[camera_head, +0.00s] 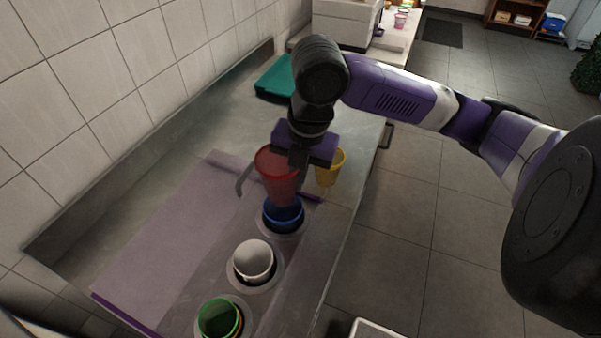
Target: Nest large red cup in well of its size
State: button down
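The large red cup (275,182) is upright and tapers downward. My gripper (297,160) is above it, with a dark finger at the right side of its rim. The gripper appears shut on this rim, though the far finger is hidden. The cup's bottom overlaps the back of the blue cup (283,216) in this view; the gap between them cannot be told. The blue cup sits in a round well. No empty well is clearly visible.
A yellow cup (330,168) stands right of the red cup, close to my gripper. A purple-edged mat (165,240) covers the left of the counter. A teal tray (275,79) lies at the back. The tiled wall bounds the left; the counter edge is at right.

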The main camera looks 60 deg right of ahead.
aim_at(298, 212)
jog(key=shift+f+b, duration=4.7)
jog(key=shift+f, duration=1.35)
jog(key=c, duration=1.6)
grip_release()
jog(key=shift+o, duration=0.2)
jog(key=shift+s, duration=0.1)
notch_tip(298, 212, up, 9)
jog(key=p, duration=0.7)
